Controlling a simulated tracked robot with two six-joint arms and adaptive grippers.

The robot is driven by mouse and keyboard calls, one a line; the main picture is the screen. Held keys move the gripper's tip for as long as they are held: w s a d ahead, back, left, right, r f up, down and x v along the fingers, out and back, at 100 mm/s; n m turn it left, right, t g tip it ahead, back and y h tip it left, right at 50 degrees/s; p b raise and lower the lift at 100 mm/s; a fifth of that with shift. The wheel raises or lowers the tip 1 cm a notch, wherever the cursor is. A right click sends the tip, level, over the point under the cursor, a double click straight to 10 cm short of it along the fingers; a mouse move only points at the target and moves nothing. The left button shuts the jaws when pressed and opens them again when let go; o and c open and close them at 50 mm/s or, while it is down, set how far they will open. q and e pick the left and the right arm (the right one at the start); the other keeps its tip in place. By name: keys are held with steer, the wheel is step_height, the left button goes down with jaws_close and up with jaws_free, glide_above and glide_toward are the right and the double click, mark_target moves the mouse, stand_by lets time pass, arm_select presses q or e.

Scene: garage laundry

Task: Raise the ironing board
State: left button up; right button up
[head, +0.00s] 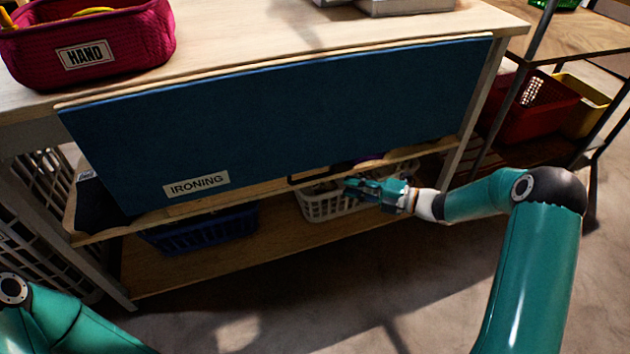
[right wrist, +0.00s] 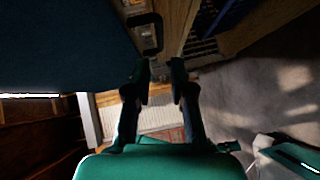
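The blue ironing board (head: 280,115), with an "IRONING" label near its lower left, hangs folded down along the front of the wooden table. A dark handle (head: 308,178) shows at its lower edge, and also in the right wrist view (right wrist: 147,32). My right gripper (head: 350,186) is just right of the handle, apart from it. In the right wrist view its two fingers (right wrist: 160,70) are spread with nothing between them, and the handle lies beyond the tips. My left gripper is out of view; only part of that arm shows at the lower left.
A magenta basket (head: 115,32) labelled "HAND" stands on the tabletop (head: 270,25). On the lower shelf (head: 200,262) are a blue basket (head: 205,232) and a white basket (head: 325,205). A red bin (head: 535,108) stands on a rack at the right. The floor in front is clear.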

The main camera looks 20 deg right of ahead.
mark_target(314, 178)
steer(key=b+x, duration=0.2)
steer(key=x, duration=0.9)
steer(key=shift+w+a, duration=0.1)
steer(key=shift+c, duration=0.4)
jaws_close()
steer(key=shift+f, duration=0.1)
